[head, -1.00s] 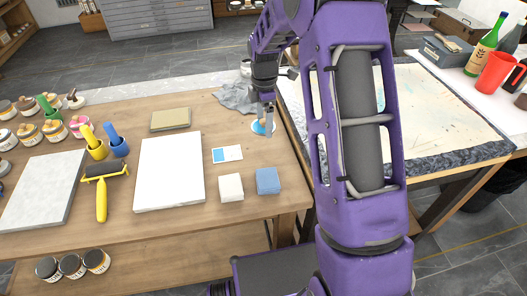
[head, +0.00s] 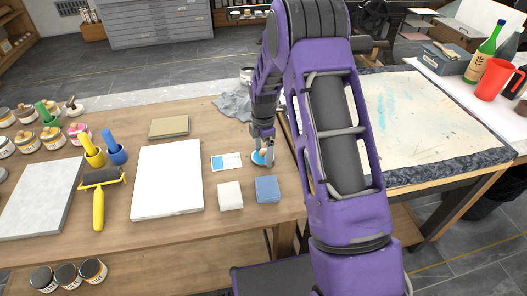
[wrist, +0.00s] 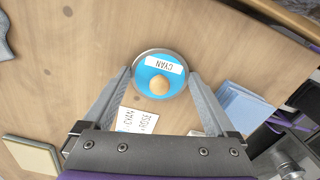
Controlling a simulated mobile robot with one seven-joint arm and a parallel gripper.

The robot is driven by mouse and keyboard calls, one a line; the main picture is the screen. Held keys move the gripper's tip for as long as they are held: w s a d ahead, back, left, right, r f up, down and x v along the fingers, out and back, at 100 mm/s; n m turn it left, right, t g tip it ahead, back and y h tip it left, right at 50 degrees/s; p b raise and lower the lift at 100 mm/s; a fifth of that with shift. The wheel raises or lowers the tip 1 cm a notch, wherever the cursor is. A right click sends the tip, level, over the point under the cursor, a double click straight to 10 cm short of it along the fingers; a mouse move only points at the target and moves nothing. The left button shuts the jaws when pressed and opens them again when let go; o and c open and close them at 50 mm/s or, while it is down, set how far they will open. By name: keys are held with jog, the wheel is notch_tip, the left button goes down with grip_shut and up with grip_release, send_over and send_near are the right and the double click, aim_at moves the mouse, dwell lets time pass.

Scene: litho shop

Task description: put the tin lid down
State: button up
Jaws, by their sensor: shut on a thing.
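The tin lid (wrist: 160,66) is a round cyan disc with a metal rim, a white label reading CYAN and a pale round knob. My gripper (wrist: 160,80) is shut on it, with one finger on each side of its rim. In the head view the lid (head: 259,158) is partly hidden under my gripper (head: 264,150), over the right part of the wooden table (head: 120,235). I cannot tell whether it touches the tabletop. A card (head: 227,162) with a blue patch lies just left of it; the card's words CYAN and ROSE (wrist: 136,121) show in the wrist view.
A blue pad (head: 267,190) and a white pad (head: 230,195) lie in front of the lid. A white slab (head: 168,178), a yellow roller (head: 99,200) and several tins stand to the left. A grey cloth (head: 235,104) lies behind. Bare wood lies between cloth and card.

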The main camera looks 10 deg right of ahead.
aim_at(263, 151)
jog(key=shift+f, duration=0.1)
jog(key=o, duration=1)
notch_tip(263, 151, up, 12)
jog(key=shift+r+p, duration=0.2)
jog(key=shift+p, duration=0.45)
